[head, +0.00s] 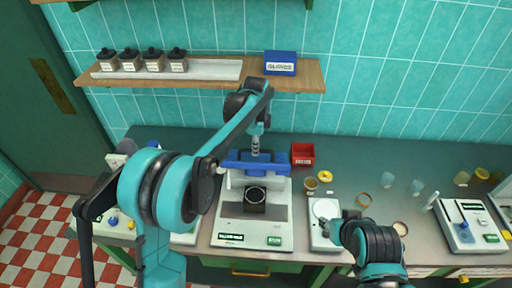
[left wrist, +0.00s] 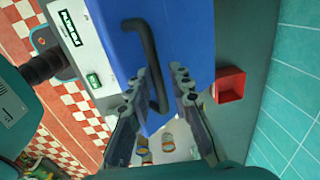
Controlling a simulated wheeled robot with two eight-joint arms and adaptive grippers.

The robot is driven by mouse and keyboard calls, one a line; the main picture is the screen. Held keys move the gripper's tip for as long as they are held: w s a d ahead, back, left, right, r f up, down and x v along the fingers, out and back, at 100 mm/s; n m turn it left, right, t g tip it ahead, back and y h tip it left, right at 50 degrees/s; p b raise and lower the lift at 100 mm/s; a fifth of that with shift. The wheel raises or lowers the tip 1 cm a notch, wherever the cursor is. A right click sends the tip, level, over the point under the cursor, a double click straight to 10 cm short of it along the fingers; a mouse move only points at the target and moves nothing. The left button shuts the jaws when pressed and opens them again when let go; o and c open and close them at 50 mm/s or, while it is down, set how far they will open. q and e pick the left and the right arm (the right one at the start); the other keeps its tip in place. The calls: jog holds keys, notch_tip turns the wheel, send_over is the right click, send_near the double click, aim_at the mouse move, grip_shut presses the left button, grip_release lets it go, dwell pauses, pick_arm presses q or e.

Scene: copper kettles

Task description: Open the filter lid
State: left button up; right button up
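The filter lid (head: 250,167) is a blue cover on the white machine (head: 240,228) in the middle of the bench. In the left wrist view the lid (left wrist: 185,50) fills the upper middle and has a black bar handle (left wrist: 153,60). The lid looks shut. My left gripper (head: 256,152) is over the lid. In the left wrist view its two fingers (left wrist: 160,80) are apart, on either side of the handle, with gaps visible. My right gripper (head: 338,223) is low over a small white scale, away from the lid; its fingers are unclear.
A red box (head: 303,154) stands on the bench right of the lid. A wooden shelf (head: 200,84) with dark bottles and a blue box (head: 281,63) is above. Small cups and another device (head: 468,225) are to the right. The bench behind them is clear.

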pick_arm(q)
jog(key=shift+w+f, duration=0.35)
jog(key=shift+w, duration=0.3)
jog(key=shift+s+r, duration=0.35)
jog(key=shift+s, duration=0.2)
jog(key=shift+w+r, duration=0.15)
jog(key=shift+r, duration=0.25)
jog(key=r, duration=0.7)
jog(key=s+r, duration=0.1)
jog(key=r, duration=0.3)
jog(key=shift+s+r, duration=0.1)
pick_arm(e)
jog(key=shift+w+f, duration=0.1)
jog(key=shift+w, duration=0.25)
